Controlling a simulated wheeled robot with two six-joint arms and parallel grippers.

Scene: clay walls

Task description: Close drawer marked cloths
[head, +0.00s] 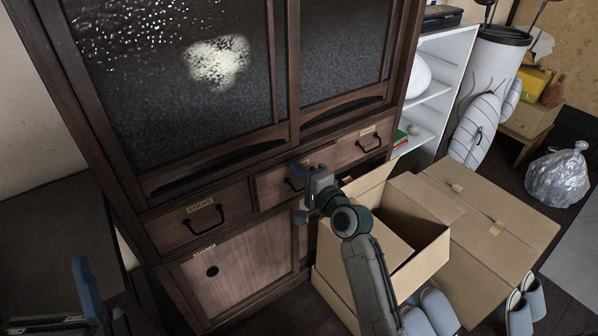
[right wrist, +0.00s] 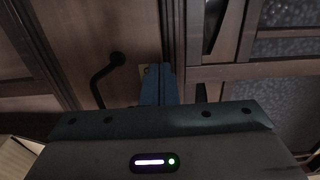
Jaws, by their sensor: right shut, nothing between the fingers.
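The dark wood cabinet (head: 220,230) has a row of drawers under its glass doors. The left drawer (head: 180,232), middle drawer (head: 270,187) and right drawer (head: 350,150) each have a dark handle and a small label. I cannot read "cloths" on any label. My right gripper (head: 312,200) is shut and empty at the middle drawer's front, covering part of it. In the right wrist view its blue fingers (right wrist: 159,88) are together beside a dark bent handle (right wrist: 104,78); contact is unclear. My left gripper (head: 85,290) appears partly at the lower left, its jaw state unclear.
An open cardboard box (head: 435,255) stands close to my right arm, before the cabinet. Pale slippers (head: 437,312) lie on the floor. A white shelf (head: 440,90) stands right of the cabinet. A lower door (head: 235,275) is below the left drawer.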

